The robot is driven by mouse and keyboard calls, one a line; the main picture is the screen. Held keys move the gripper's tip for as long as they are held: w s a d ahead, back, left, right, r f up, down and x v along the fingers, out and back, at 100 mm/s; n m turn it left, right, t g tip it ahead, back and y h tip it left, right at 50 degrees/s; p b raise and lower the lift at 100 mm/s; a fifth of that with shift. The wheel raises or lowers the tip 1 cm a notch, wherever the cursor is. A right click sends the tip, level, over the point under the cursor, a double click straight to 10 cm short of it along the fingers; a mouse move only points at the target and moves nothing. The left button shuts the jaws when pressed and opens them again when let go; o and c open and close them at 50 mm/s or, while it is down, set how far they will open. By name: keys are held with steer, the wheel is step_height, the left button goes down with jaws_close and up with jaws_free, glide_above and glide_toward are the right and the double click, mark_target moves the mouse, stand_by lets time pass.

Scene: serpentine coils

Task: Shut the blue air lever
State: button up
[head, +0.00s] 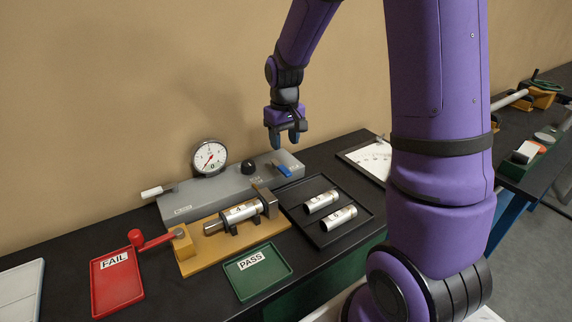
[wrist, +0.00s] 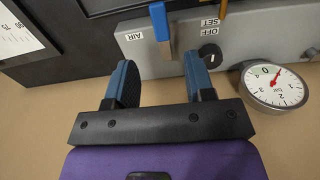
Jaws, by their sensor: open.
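The blue air lever (head: 284,170) is on the right end of the grey gauge panel (head: 225,188). In the wrist view the blue lever (wrist: 159,22) stands out from the panel beside the "AIR" label, in front of and between my fingers. My gripper (head: 287,139) is above the panel, near the lever and apart from it. It is open and empty, and both blue fingertips (wrist: 158,78) show in the wrist view. The lever's lower end lies close to the fingertips; I cannot tell the exact gap.
A dial gauge (head: 209,157) and a black knob (head: 247,166) stand on the panel. A fixture (head: 192,265) holds a cylinder numbered 4. A black tray (head: 297,222) holds two cylinders. Red FAIL (head: 131,289) and green PASS (head: 244,289) trays lie in front.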

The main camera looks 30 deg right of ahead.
mark_target(285, 169)
step_height(285, 169, down, 9)
steer(key=shift+r, duration=0.1)
stand_by(0.4)
jaws_close()
